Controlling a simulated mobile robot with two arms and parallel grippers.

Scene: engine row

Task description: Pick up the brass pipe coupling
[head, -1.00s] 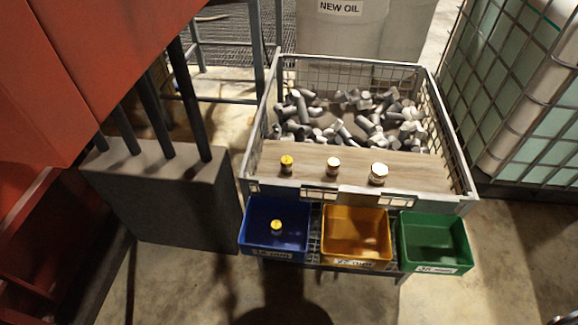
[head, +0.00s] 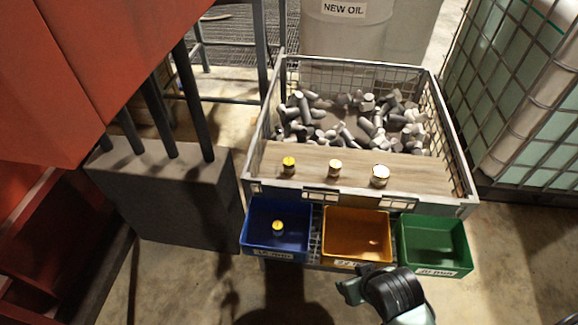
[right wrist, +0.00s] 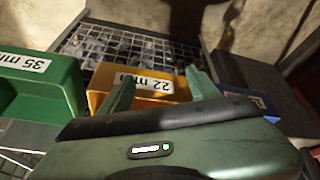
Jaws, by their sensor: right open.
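Three short couplings stand on the wooden board: a small yellow brass-coloured one (head: 289,165) at left, a middle one (head: 335,168) with a pale top, and a larger one (head: 381,175) with a whitish top at right. Another small yellow coupling (head: 277,227) is inside the blue bin (head: 248,240). Which one the task means cannot be told from the pictures. My right gripper (head: 352,284) is low in the head view, in front of the orange and green bins, apart from all couplings. In the right wrist view its fingers (right wrist: 162,88) are spread and empty. My left gripper is not in view.
A wire-mesh crate (head: 468,209) holds the board and many grey cylinders behind it. An orange bin (head: 357,234), marked 22 mm, and a green bin (head: 434,245), marked 35 mm, hang at its front. A dark block with rods (head: 170,205) stands left.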

